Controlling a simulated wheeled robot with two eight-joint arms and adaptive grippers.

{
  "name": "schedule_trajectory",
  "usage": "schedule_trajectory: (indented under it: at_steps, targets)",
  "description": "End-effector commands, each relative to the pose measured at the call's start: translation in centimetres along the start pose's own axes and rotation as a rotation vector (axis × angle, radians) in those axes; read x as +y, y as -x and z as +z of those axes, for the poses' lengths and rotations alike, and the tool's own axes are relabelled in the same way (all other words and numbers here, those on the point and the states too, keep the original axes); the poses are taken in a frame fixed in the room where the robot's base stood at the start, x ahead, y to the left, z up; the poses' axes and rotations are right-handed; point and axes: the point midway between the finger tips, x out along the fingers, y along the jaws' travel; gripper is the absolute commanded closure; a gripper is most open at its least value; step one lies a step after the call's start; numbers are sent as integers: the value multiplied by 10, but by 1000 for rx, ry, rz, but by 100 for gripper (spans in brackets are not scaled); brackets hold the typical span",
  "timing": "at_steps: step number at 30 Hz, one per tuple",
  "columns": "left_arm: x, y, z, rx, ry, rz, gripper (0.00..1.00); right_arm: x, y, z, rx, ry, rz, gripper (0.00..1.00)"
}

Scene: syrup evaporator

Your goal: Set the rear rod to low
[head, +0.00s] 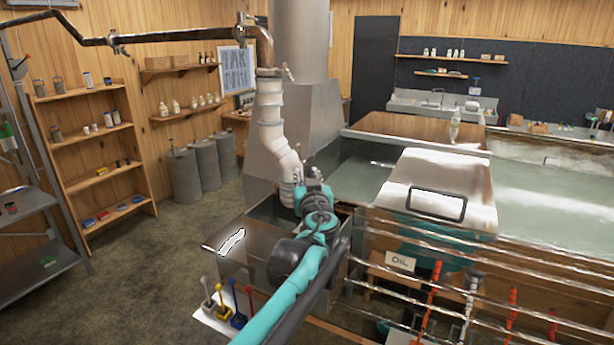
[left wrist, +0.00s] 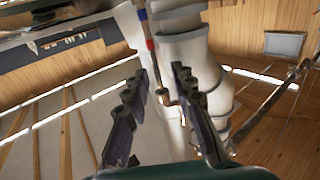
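A thin rod with a red and a blue band (left wrist: 150,45) shows in the left wrist view, beside a thick white pipe (left wrist: 182,50). Its lower end has a small brass-coloured hooked part (left wrist: 165,96). My left gripper (left wrist: 160,80) is open, with one dark finger on each side of that end in the picture. I cannot tell whether a finger touches it. In the head view my left gripper (head: 312,186) is at the foot of the white pipe (head: 272,125), above a metal tank, and the arm hides much there. I cannot tell which rod is the rear one.
The metal tank (head: 222,240) lies below my left arm. Right of it are a covered pan (head: 440,175), horizontal rails and several orange-handled rods (head: 430,290). A tray of scoops (head: 210,318) stands at the front. The floor at left (head: 150,270) is clear.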

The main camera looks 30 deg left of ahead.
Motion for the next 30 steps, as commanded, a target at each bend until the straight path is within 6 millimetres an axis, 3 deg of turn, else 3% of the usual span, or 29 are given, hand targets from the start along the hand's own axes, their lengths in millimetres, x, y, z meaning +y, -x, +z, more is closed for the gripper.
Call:
schedule_trajectory:
  at_steps: [1, 4, 5, 18, 26, 30]
  targets:
    - [0, 0, 0, 0, 0, 0, 75, 0, 0, 0, 0, 0, 0, 60]
    - [0, 0, 0, 0, 0, 0, 98, 0, 0, 0, 0, 0, 0, 60]
    - [0, 0, 0, 0, 0, 0, 100, 0, 0, 0, 0, 0, 0, 60]
    - [0, 0, 1, 0, 0, 0, 100, 0, -1, 0, 0, 0, 0, 60]
    - [0, 0, 30, 0, 0, 0, 100, 0, -19, 14, 0, 0, 0, 60]
    - [0, 0, 31, -1, 2, 0, 100, 0, -19, 13, 0, 0, 0, 60]
